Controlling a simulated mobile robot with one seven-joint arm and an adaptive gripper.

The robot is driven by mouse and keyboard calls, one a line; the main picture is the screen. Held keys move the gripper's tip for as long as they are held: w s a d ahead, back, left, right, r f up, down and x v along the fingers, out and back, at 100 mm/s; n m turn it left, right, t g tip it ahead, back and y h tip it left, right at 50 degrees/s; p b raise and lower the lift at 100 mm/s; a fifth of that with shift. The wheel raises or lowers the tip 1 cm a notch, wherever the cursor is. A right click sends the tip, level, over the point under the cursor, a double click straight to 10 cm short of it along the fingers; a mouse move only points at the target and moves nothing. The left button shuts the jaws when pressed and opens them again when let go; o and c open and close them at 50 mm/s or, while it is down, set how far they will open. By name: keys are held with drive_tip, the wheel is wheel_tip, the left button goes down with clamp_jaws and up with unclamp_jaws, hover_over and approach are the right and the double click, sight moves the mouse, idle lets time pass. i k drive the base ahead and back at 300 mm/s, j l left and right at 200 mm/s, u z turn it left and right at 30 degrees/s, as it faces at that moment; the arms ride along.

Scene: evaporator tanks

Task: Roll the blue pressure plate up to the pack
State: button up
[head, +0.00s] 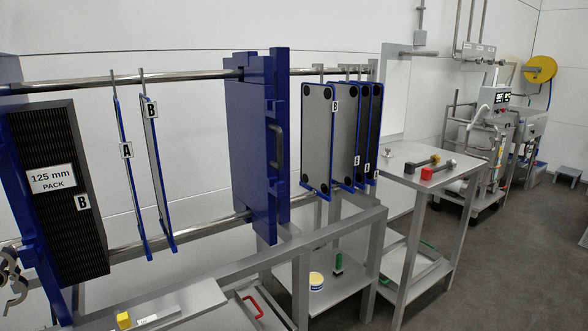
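The blue pressure plate (252,140) hangs upright from the upper round rail (190,76), near the middle of the head view. A dark grey handle (276,146) is on its right-hand edge face. The pack (60,215) is a black ribbed block at the far left, with a "125 mm PACK" label and a B tag. Two thin blue-edged plates hang apart between them: one tagged A (130,185), one tagged B (158,180). A wide gap separates plate B from the pressure plate.
Several more plates (317,150) hang right of the pressure plate. A steel frame and lower shelf (335,285) stand in front. A steel table (415,165) at the right holds two tools, one red-ended. Grey floor (510,270) is open at the right.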

sight(252, 108)
drive_tip(key=i+l+z, duration=0.25)
drive_tip(key=i+l, duration=0.15)
drive_tip(key=i+l+z, duration=0.25)
drive_tip(key=i+l, duration=0.1)
drive_tip(key=i, duration=0.1)
